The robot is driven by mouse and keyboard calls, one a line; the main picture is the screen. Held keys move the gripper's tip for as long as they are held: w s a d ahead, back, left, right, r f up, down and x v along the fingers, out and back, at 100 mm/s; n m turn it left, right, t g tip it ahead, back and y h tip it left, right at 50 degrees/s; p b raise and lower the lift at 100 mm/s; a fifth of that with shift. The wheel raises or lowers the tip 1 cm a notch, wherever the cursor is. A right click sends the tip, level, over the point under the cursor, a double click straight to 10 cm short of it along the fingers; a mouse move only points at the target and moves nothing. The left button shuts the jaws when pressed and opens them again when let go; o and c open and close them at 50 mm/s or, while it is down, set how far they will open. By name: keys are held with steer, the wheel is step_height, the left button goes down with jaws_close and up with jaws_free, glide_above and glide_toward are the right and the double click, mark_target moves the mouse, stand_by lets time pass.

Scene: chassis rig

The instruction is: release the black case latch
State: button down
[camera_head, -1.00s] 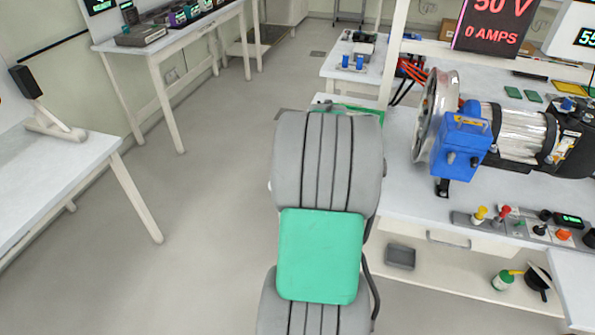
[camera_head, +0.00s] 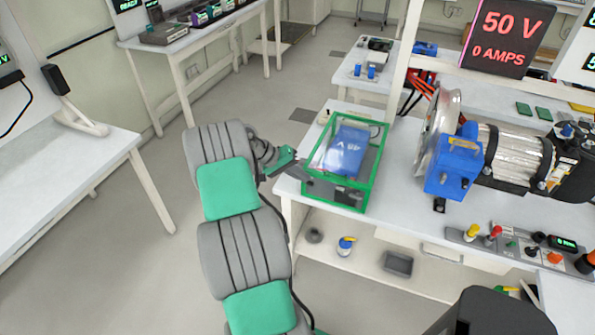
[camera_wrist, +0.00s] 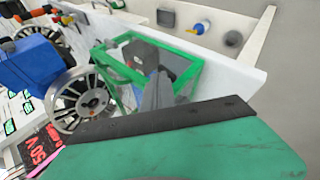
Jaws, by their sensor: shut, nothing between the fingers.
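The green-framed clear case (camera_head: 377,160) stands at the left end of the right-hand workbench, with a blue item (camera_head: 346,148) inside. My gripper (camera_head: 299,168) is shut and empty at the case's left side, tips close to the frame; I cannot tell whether they touch it. In the wrist view, the grey fingers (camera_wrist: 157,94) point at the green case frame (camera_wrist: 128,72) and overlap it. A dark part (camera_wrist: 143,53) shows within that frame. I cannot make out the black latch for certain in either view; the fingers may hide it.
A metal wheel with a blue-housed motor (camera_head: 452,165) stands on the bench (camera_head: 400,205) right of the case. A control panel (camera_head: 515,245) lies in front of it. The lower shelf holds a grey tray (camera_head: 398,264). Open floor (camera_head: 150,270) lies left.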

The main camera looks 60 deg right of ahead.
steer(key=shift+s, duration=0.1)
steer(key=shift+r+p, duration=0.65)
steer(key=shift+r, duration=0.2)
steer(key=s+r+p+v, duration=0.1)
steer(key=p+v, duration=0.1)
steer(key=v, duration=1)
steer(key=shift+d+r, duration=0.25)
steer(key=shift+d, duration=0.05)
